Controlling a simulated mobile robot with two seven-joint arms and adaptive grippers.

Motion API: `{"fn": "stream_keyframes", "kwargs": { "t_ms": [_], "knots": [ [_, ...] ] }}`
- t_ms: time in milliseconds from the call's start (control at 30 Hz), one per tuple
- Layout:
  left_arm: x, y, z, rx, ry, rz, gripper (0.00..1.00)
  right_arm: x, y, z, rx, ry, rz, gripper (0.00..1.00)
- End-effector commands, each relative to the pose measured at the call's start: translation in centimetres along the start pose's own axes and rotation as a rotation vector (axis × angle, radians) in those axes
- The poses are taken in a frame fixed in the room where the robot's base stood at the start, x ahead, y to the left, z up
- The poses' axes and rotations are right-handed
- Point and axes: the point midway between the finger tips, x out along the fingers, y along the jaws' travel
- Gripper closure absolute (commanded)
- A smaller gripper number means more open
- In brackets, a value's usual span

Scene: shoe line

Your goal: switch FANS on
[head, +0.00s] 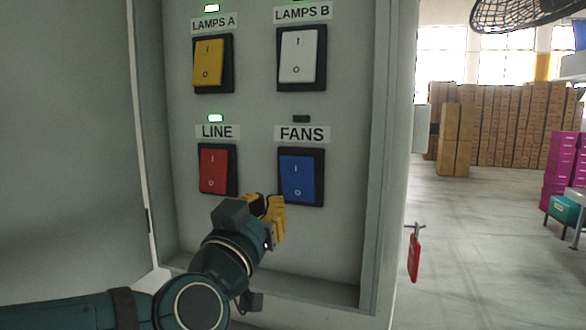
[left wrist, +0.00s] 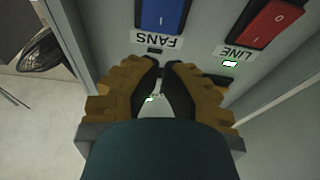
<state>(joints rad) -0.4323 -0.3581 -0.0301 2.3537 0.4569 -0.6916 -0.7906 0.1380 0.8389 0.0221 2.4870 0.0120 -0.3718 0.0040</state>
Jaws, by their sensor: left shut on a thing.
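The blue FANS rocker switch (head: 297,178) is at the lower right of the grey panel, marked I above and O below. Its indicator lamp (head: 301,119) is dark. The switch also shows upside down at the top of the left wrist view (left wrist: 162,14). My left gripper (head: 267,204), with yellow fingers, is in front of the panel just below and left of the switch. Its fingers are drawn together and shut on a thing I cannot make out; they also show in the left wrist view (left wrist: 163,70). I cannot tell whether they touch the panel. My right gripper is not in view.
The red LINE switch (head: 213,170), yellow LAMPS A switch (head: 208,62) and white LAMPS B switch (head: 298,56) are close by, their lamps lit green. The cabinet's raised edge (head: 383,150) borders the panel. A red tag (head: 413,257) hangs outside. Boxes (head: 500,125) stand far behind.

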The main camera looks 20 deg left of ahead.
Motion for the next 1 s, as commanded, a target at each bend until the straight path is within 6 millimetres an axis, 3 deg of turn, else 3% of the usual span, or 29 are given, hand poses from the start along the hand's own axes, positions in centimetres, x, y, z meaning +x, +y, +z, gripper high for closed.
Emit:
{"fn": "stream_keyframes", "kwargs": {
  "t_ms": [167, 700, 1000],
  "knots": [
    [2.0, 0.1, 0.1, 0.000, -0.002, 0.002, 1.00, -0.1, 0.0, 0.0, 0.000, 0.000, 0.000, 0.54],
    [11.9, 0.1, 0.1, 0.002, -0.002, 0.002, 1.00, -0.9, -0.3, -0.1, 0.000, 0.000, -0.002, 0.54],
    [13.8, 0.1, 0.1, 0.000, -0.001, 0.001, 1.00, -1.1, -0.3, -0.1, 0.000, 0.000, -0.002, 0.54]
  ]
}}
